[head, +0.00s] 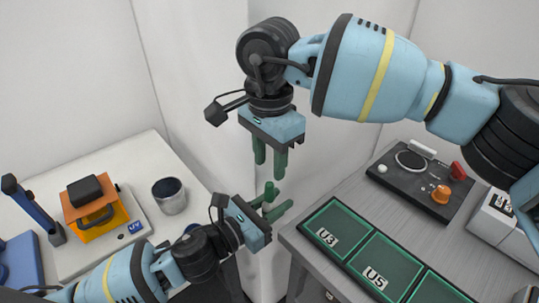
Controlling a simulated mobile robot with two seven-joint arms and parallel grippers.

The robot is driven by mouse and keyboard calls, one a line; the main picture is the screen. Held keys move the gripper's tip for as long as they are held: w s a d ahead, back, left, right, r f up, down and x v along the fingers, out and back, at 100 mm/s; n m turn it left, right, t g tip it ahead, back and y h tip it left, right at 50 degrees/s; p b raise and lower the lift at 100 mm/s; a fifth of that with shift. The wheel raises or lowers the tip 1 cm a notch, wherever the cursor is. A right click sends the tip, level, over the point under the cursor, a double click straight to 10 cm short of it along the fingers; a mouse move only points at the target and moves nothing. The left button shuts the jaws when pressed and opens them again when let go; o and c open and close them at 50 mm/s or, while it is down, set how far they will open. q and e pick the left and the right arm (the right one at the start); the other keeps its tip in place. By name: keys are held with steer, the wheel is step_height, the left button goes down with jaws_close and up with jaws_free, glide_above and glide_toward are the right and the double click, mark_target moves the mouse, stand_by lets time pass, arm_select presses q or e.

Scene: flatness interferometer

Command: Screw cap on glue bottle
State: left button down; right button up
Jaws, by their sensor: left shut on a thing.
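My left gripper (273,202) is low in the middle of the head view, its green fingers pointing up and right. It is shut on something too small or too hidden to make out. My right gripper (270,162) hangs just above it, green fingers pointing down with a gap between them, and I see nothing in that gap. The two grippers are close together, over the space between the two work surfaces. I cannot pick out the glue bottle or its cap.
On the left white bench (130,165) stand an orange-and-black UV unit (95,222) and a metal cup (169,196). The right grey bench (350,187) holds green-framed trays marked U3 (336,227) and U5 (384,262), plus a dark control panel (412,187).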

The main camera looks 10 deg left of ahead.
mark_target(270, 184)
steer(key=shift+f, duration=3.85)
steer(key=shift+c, duration=0.4)
jaws_close()
steer(key=shift+m, duration=0.3)
steer(key=m, duration=0.3)
steer(key=shift+m, duration=0.4)
steer(key=m, duration=0.4)
steer(key=shift+o, duration=0.5)
jaws_free()
